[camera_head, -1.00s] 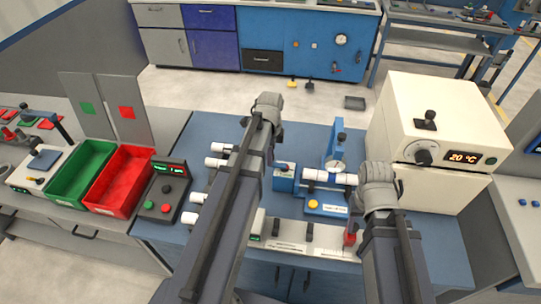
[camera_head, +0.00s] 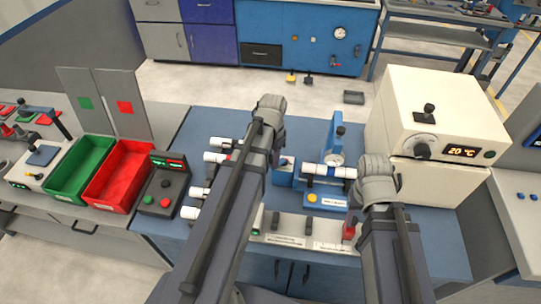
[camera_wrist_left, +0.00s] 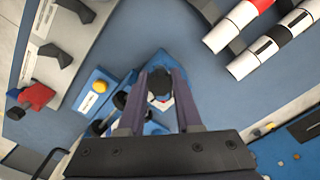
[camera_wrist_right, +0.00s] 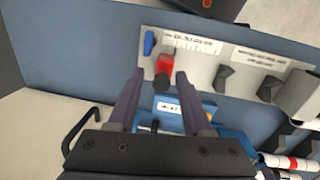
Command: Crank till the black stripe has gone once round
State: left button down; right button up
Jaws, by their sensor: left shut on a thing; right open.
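My left gripper (camera_wrist_left: 159,92) is shut on a dark crank knob (camera_wrist_left: 160,80) at the blue fixture; its fingertips are mostly hidden in the head view. A yellow button (camera_head: 312,198) sits on the fixture's front plate, also seen in the left wrist view (camera_wrist_left: 100,86). My right gripper (camera_wrist_right: 160,108) is open and empty, above the bench at the pipe's right end.
A ruled board with a red block (camera_wrist_right: 165,62) lies along the bench front. White pipes (camera_head: 214,157) with coloured bands are racked at left. Green (camera_head: 66,190) and red (camera_head: 103,199) bins stand further left. A white oven (camera_head: 440,115) stands close on the right.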

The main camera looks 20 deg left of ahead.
pick_arm(q)
jog(key=d+n, duration=0.2)
jog(key=n, duration=0.4)
jog(key=w+d+n, duration=0.1)
jog(key=d+n, duration=0.1)
jog(key=n, duration=0.4)
jog(key=w+d+n, duration=0.1)
jog(key=d+n, duration=0.1)
jog(key=n, duration=0.4)
jog(key=shift+w+d, duration=0.15)
jog(key=shift+d, duration=0.25)
jog(key=n, duration=0.1)
jog(key=w+n, duration=0.1)
jog(key=n, duration=0.1)
jog(key=shift+w+d+n, duration=0.15)
jog(key=shift+d+n, duration=0.1)
jog(key=shift+n, duration=0.05)
jog(key=shift+w+n, duration=0.5)
jog(key=shift+n, duration=0.7)
